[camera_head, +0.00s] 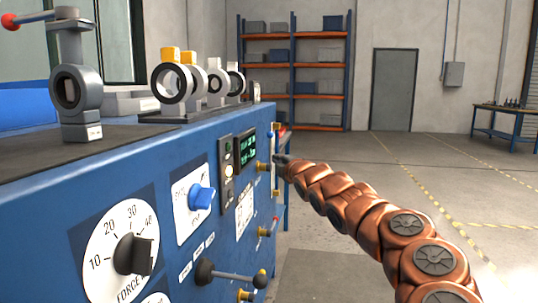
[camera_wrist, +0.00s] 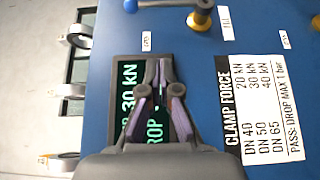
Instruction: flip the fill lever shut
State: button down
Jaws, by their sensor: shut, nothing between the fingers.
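A lever with a brass hub (camera_wrist: 201,16) and a blue-tipped silver handle is at the top edge of the wrist view, partly cut off. A small label beside it looks like FILL but is hard to read. In the head view a brass hub (camera_head: 263,167) shows at the panel's far end, with its blue-tipped handle standing up. My gripper (camera_wrist: 158,62) is shut and empty in front of the green display (camera_wrist: 128,95), apart from the lever. In the head view my gripper (camera_head: 281,160) is small, at the panel's far end.
The blue panel (camera_head: 125,190) carries a force dial (camera_head: 120,250), a blue knob (camera_head: 202,197) and a black-knobbed lever (camera_head: 205,271). A red-handled lever (camera_head: 268,230) sits lower. Valve rings (camera_head: 170,82) stand on top. Open floor lies right of the panel.

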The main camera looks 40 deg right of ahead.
aim_at(270, 148)
jog(key=shift+w, duration=0.1)
jog(key=s+d+p+x, duration=0.1)
jog(key=d+p+x, duration=0.1)
jog(key=p+x, duration=0.8)
jog(key=shift+d+p+x, duration=0.3)
jog(key=shift+p+x, duration=0.1)
jog(key=shift+x, duration=1)
jog(key=shift+s, duration=0.15)
jog(key=shift+r+p, duration=0.3)
jog(key=shift+p, duration=0.65)
jog(key=shift+d+f+g+p, duration=0.15)
jog(key=shift+g+p, duration=0.15)
jog(key=shift+p, duration=0.25)
